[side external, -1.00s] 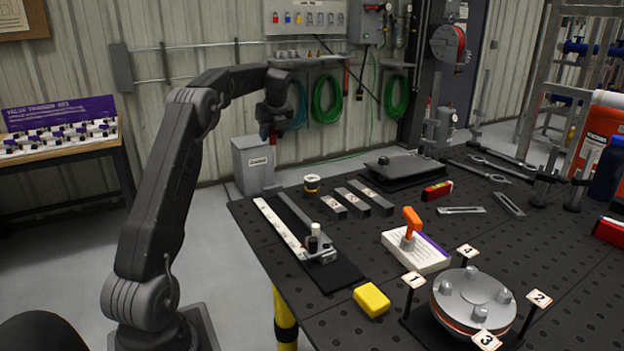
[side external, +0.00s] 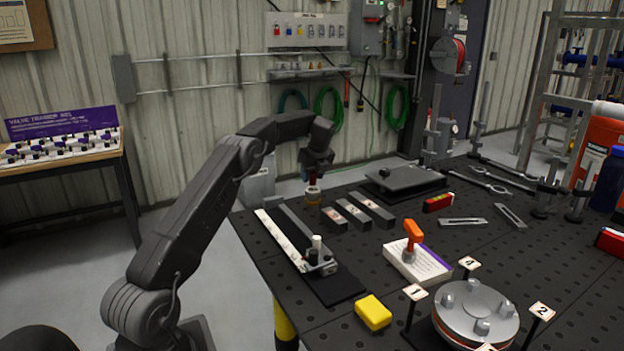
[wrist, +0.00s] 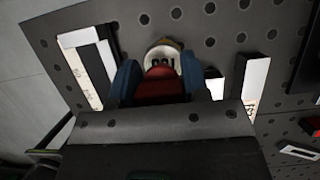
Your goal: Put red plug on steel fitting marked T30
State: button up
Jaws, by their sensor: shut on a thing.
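My gripper (side external: 314,172) is shut on the red plug (side external: 312,179), which hangs below it over the table's back left part. In the wrist view the red plug (wrist: 160,85) sits between the blue fingertips (wrist: 160,80). A round pale thing with a yellowish rim and dark marks (wrist: 164,53) shows just beyond the plug; I cannot tell whether they touch. In the side view it is a small blurred cylinder (side external: 312,199) under the plug. Three steel blocks with pale labelled tops (side external: 352,212) lie just to its right. I cannot read T30 on anything.
A long white strip (side external: 280,240) and a dark bar with a clamp (side external: 320,262) lie at the left. A yellow block (side external: 373,312), an orange-handled tool on a white box (side external: 415,262) and a round flange (side external: 475,310) stand nearer the front.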

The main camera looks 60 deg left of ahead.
jog(key=shift+f, duration=0.75)
jog(key=shift+f, duration=0.15)
jog(key=o, duration=0.9)
